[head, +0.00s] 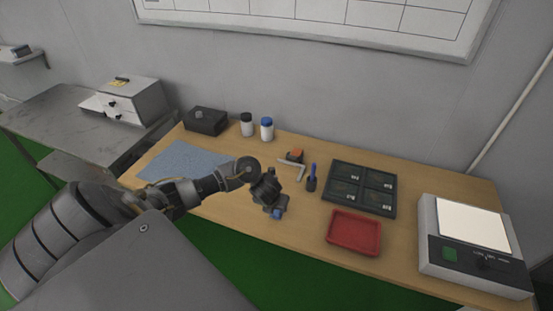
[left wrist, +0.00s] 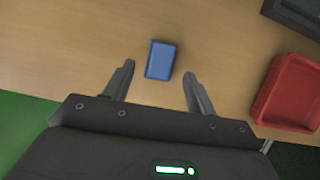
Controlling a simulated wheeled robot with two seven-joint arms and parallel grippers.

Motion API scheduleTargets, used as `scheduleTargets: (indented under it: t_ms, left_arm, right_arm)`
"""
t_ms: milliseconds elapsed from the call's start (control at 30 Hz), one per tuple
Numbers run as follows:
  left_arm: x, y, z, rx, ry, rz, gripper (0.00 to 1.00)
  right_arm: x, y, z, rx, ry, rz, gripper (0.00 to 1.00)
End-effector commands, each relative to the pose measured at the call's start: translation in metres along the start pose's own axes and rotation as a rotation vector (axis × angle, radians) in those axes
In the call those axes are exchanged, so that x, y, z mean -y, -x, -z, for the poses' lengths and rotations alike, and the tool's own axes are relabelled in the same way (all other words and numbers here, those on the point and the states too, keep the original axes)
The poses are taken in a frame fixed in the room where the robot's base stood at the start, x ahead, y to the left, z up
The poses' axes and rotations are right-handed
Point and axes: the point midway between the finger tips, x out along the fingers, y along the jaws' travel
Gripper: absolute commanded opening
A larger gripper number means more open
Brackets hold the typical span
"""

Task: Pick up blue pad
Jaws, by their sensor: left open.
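The blue pad (left wrist: 161,60) is a small blue block lying flat on the wooden table. In the left wrist view it lies between and slightly beyond the two fingertips of my left gripper (left wrist: 158,72), with gaps on both sides. The gripper is open and empty. In the head view my left gripper (head: 274,206) hangs over the front middle of the table, and part of the blue pad (head: 277,214) shows at its tip. My right gripper is in neither view.
A red tray (head: 354,247) stands right of the gripper, with a dark compartmented tray (head: 336,199) behind it. A scale (head: 444,257) stands far right. A grey-blue mat (head: 184,157) lies left.

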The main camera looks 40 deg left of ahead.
Motion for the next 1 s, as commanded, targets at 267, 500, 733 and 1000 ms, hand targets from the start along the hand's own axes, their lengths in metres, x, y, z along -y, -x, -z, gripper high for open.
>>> scheduleTargets:
  t_ms: [267,500,733,1000]
  left_arm:
    - [0.002,-0.038,0.002,0.000,0.002,-0.002,0.56]
    - [0.002,-0.040,0.001,0.001,0.001,-0.001,0.56]
    - [0.002,-0.040,0.001,0.001,0.000,-0.001,0.32]
    - [0.002,-0.040,0.001,0.001,0.000,-0.001,0.17]
  right_arm:
    - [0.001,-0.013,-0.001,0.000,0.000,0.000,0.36]
    - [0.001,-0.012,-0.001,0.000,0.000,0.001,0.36]
    - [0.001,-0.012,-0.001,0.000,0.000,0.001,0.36]
    - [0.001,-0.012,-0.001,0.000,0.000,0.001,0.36]
